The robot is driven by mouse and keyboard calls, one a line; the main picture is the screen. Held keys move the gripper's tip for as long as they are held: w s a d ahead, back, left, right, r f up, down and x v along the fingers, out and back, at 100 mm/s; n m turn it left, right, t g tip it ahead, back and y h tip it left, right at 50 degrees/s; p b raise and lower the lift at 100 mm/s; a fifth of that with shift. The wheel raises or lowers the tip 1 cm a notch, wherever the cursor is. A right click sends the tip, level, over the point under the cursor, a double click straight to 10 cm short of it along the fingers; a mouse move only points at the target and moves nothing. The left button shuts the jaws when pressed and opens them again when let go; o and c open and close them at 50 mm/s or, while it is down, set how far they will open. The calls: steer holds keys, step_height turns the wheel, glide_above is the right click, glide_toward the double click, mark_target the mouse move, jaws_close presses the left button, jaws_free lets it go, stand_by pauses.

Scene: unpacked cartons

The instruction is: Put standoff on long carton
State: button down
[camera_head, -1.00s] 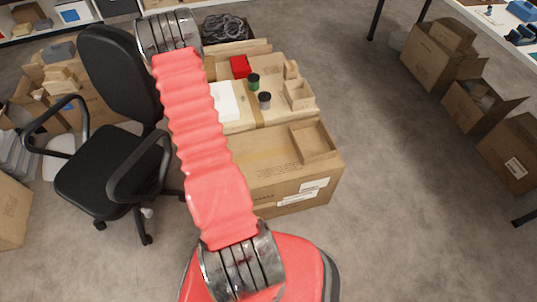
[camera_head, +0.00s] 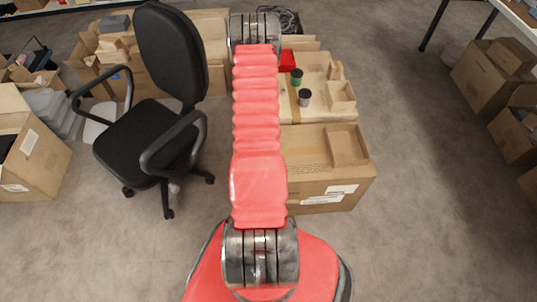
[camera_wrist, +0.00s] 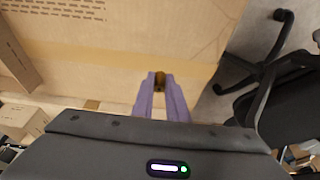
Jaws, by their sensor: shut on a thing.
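My gripper (camera_wrist: 160,79) has purple fingers shut on a small brass-coloured piece, the standoff (camera_wrist: 160,80), at their tips. In the wrist view they are over the brown top of a carton, which I take to be the long carton (camera_wrist: 130,30); I cannot tell whether the standoff touches it. In the head view this long carton (camera_head: 325,198) stands on the floor with printed text and white labels. My red arm covers its left part and hides the gripper and standoff.
An open tray (camera_head: 347,146) sits on the carton's right end. Behind it, another carton carries a green-topped jar (camera_head: 297,77), a grey-topped jar (camera_head: 305,97) and a red box (camera_head: 287,60). A black office chair (camera_head: 150,140) stands to the left.

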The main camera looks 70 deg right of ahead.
steer(key=shift+f, duration=1.55)
steer(key=shift+f, duration=2.05)
steer(key=c, duration=1.7)
jaws_free()
steer(key=shift+f, duration=0.1)
steer(key=shift+c, duration=0.2)
steer(key=v, duration=1.2)
steer(key=shift+w, duration=0.1)
